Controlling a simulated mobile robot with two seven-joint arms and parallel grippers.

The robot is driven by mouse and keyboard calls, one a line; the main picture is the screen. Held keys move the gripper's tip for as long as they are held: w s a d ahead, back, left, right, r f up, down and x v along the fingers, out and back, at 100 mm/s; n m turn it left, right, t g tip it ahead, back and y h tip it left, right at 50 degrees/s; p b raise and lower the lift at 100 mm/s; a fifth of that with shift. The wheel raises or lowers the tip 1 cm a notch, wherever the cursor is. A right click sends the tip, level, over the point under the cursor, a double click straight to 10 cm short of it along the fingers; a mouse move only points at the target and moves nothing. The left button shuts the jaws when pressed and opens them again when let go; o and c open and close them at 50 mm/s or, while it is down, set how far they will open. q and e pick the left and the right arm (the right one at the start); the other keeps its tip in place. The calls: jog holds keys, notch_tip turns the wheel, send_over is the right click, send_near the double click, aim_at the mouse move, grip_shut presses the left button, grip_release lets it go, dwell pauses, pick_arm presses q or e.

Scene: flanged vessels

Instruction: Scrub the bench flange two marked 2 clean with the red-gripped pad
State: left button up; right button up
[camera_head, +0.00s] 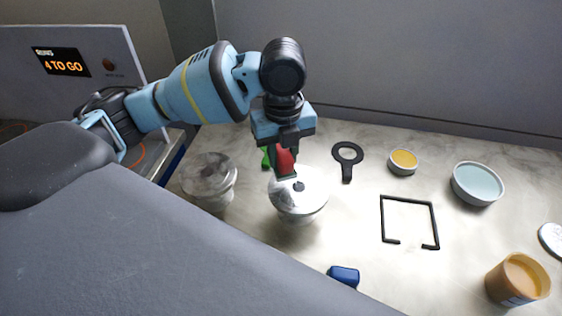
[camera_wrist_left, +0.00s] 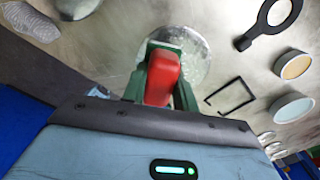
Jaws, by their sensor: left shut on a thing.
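My left gripper (camera_head: 285,148) is shut on the red grip of the pad (camera_head: 285,161), which hangs down from the fingers. It is over a pale, round flanged vessel (camera_head: 312,203) in the middle of the bench. The pad's lower end is at the flange top; I cannot tell if it touches. In the left wrist view, the red grip (camera_wrist_left: 162,76) sits between the green fingers, with the speckled flange disc (camera_wrist_left: 198,58) behind it. A second, greyer flange (camera_head: 208,175) stands to the left, with dark smears. No number mark is legible on either flange.
A black ring-headed tool (camera_head: 347,153), an amber-filled dish (camera_head: 403,160), a pale blue bowl (camera_head: 477,183), a black open frame (camera_head: 382,220) and an orange-brown cup (camera_head: 519,280) lie to the right. A blue block (camera_head: 344,275) is in front. A lit display (camera_head: 62,62) stands back left.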

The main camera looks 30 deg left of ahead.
pick_arm(q)
jog(key=shift+a+r, duration=0.15)
jog(key=shift+r, duration=1.65)
pick_arm(e)
jog(key=shift+s+a, duration=0.35)
jog(key=shift+s, duration=0.1)
pick_arm(q)
jog(key=shift+f, duration=0.1)
